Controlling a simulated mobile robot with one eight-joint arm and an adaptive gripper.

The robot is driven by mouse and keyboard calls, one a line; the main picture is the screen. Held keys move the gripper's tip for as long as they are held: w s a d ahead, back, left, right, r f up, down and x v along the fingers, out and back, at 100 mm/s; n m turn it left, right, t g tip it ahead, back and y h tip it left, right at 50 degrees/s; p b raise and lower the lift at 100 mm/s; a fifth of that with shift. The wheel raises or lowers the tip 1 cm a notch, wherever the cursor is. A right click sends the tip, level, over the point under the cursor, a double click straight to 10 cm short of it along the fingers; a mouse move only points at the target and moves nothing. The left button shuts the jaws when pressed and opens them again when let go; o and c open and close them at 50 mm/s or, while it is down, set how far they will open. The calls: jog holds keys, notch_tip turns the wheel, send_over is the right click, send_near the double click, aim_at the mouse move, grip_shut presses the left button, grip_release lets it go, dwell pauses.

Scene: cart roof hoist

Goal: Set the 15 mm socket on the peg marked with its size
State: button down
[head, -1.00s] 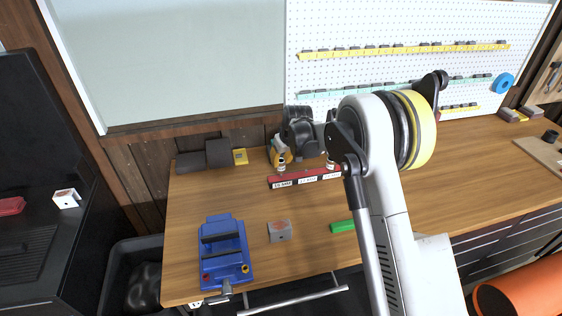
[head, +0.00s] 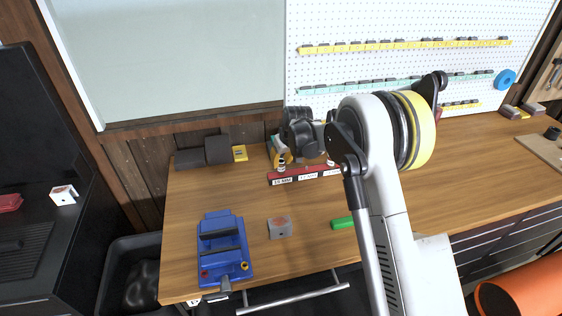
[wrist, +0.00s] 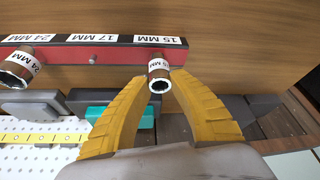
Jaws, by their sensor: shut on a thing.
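The 15 mm socket (wrist: 159,78), a metal cylinder with a white size band, is between the yellow fingertips of my gripper (wrist: 160,85) in the wrist view. My gripper is shut on it. The socket stands at the 15 MM label of the red rail (wrist: 110,53), its open end towards the wrist camera. Its base is hidden, so I cannot tell whether it is fully down on the peg. In the head view, the socket (head: 281,168) is at the left end of the rail (head: 318,168), below my dark wrist.
A larger 24 MM socket (wrist: 17,67) stands at the rail's other end. The 17 MM peg (wrist: 93,59) between them is bare. A blue vise (head: 222,250), a grey block (head: 280,228) and a green block (head: 342,223) lie nearer the bench front. A pegboard (head: 400,65) rises behind.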

jog(key=shift+f+b, duration=0.35)
jog(key=shift+f, duration=0.15)
jog(key=c, duration=1.2)
grip_release()
jog(key=shift+r, duration=0.15)
jog(key=v, duration=1.2)
